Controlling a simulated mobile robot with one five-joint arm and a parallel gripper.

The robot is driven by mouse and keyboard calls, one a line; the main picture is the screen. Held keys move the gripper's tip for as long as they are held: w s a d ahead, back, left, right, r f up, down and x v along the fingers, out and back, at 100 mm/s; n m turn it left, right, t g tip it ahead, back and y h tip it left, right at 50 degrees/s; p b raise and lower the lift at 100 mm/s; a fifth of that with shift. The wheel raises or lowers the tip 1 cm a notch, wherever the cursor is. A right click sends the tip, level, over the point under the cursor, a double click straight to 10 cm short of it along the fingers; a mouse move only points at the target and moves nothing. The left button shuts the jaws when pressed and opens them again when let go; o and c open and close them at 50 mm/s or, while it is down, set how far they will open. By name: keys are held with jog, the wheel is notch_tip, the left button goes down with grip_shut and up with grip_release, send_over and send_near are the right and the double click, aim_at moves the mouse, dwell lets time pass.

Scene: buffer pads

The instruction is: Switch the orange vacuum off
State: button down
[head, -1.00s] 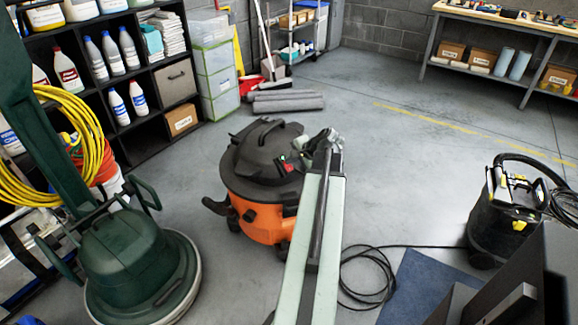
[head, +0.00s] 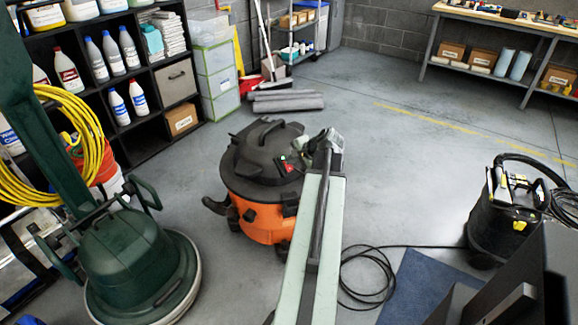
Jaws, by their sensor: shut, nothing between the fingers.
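The orange vacuum (head: 262,222) stands upright on the floor in the middle of the head view, with a black lid and a carry handle on top. A red switch (head: 287,166) sits on a dark panel on the lid's right side. I cannot tell which way the switch is tipped. My gripper (head: 312,147), at the far end of my pale arm, is shut and empty. It is just right of and above the switch in the picture, apart from it. The arm covers part of the vacuum's right side, and the fingertips are hard to make out.
A green floor machine (head: 130,255) stands at front left, before a black shelf (head: 150,80) of bottles. A black and yellow vacuum (head: 495,220) stands right, its cable on the floor. Grey rolls (head: 287,102) lie behind. The floor at centre right is clear.

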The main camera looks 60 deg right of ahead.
jog(key=shift+w+d+f+b, duration=0.1)
jog(key=shift+w+f+b, duration=0.2)
jog(key=shift+r, duration=0.1)
jog(key=p+v, duration=0.4)
jog(key=v, duration=0.2)
dwell(0.4)
dwell(0.4)
